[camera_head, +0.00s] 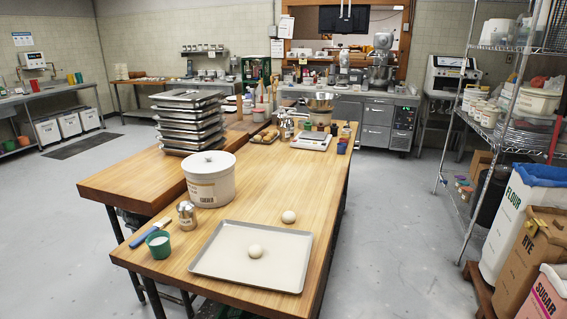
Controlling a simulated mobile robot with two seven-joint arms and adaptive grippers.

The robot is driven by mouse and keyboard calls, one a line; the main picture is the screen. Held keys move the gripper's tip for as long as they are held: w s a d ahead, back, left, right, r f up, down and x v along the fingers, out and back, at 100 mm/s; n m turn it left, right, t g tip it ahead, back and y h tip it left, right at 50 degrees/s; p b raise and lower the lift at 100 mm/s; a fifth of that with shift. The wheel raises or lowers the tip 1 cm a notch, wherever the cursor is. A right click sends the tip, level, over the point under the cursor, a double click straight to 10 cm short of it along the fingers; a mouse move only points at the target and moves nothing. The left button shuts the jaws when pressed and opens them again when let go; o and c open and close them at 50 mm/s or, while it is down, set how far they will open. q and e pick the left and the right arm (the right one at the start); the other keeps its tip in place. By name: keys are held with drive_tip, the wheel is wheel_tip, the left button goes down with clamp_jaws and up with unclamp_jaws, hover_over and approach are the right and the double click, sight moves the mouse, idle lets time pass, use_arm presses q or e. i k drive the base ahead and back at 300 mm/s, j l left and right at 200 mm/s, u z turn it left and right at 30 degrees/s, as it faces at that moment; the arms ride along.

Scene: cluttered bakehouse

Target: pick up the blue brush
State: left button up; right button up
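A long, thin blue item (147,235) lies flat near the left front edge of the wooden table. Its lighter end points to the back right. It may be the blue brush, but it is too small to be sure. Neither of my grippers is in view.
Shelving (492,124) and flour bags stand right.

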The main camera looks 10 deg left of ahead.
sight(161, 224)
drive_tip(key=u, duration=1.2)
